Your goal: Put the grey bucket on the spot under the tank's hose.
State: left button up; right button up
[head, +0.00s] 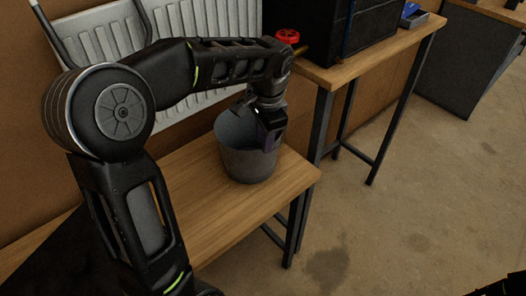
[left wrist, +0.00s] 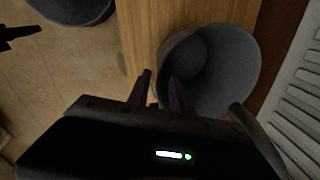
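The grey bucket (head: 248,166) stands upright on a low wooden bench and looks empty. In the left wrist view I look down into the bucket (left wrist: 230,65). My left gripper (head: 266,146) is at the bucket's right rim in the head view. In the left wrist view the left gripper's fingers (left wrist: 160,77) are apart, at the bucket's near wall. I cannot tell if they touch it. A black tank (head: 325,28) with a red valve (head: 288,37) stands on the higher table at the right. I cannot make out a hose or a marked spot.
A white radiator (head: 205,20) is on the wall behind the low bench (head: 215,222). The higher wooden table (head: 372,58) stands close to its right end. A grey cabinet (head: 450,75) is farther right. The stained concrete floor (head: 400,215) is open at the lower right.

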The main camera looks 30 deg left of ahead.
pick_arm(q)
jog(key=r, duration=0.4)
jog(key=shift+s+d+r, duration=0.1)
jog(key=shift+s+d, duration=0.05)
jog(key=shift+d, duration=0.1)
dwell(0.5)
jog(key=d+f+h, duration=0.1)
jog(key=d+f, duration=0.3)
jog(key=f, duration=0.4)
jog(key=s+d+f+n+h, duration=0.1)
jog(key=d+f, duration=0.4)
jog(key=f, duration=0.2)
jog(key=d+f+h, duration=0.1)
jog(key=d+f, duration=0.3)
jog(key=f, duration=0.4)
jog(key=s+d+f+n+h, duration=0.1)
jog(key=s+d+f+n, duration=0.2)
jog(key=s+d+f, duration=0.2)
jog(key=s+d+f+n+h, duration=0.1)
jog(key=s+d+f+n, duration=0.3)
jog(key=s+f, duration=0.8)
jog(key=shift+s+d, duration=0.9)
